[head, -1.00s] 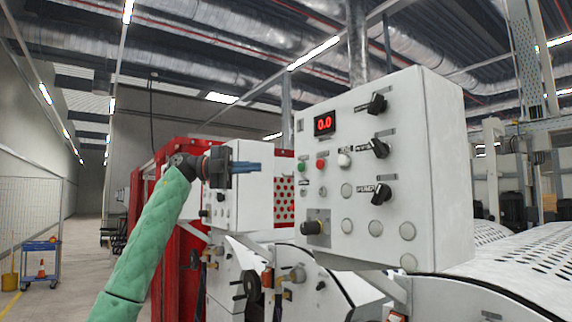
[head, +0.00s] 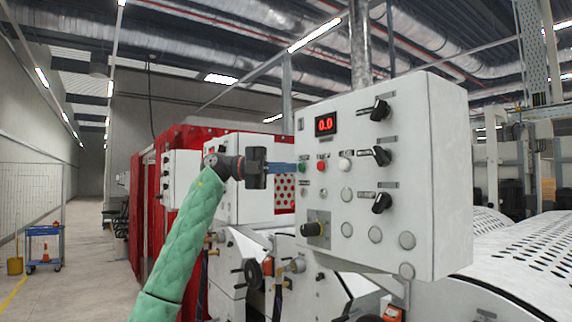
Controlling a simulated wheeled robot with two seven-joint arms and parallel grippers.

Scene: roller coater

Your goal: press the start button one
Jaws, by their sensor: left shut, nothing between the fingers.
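A white control box (head: 420,180) stands at the right of the head view. Its front has a red display (head: 326,123) reading 0.0. A green button (head: 301,168) sits at the left of a row with a red button (head: 322,167) and a white button (head: 345,165). My left gripper (head: 294,167), with blue fingers, is shut and empty. Its tips point at the green button and overlap its left edge in the picture; I cannot tell whether they touch it. My right gripper is not in view.
Three black rotary switches (head: 379,110) stick out at the right of the panel, and a dark knob (head: 312,230) juts out low at its left. Perforated white rollers (head: 530,250) lie at the lower right. A blue cart (head: 44,232) stands on the open floor at the far left.

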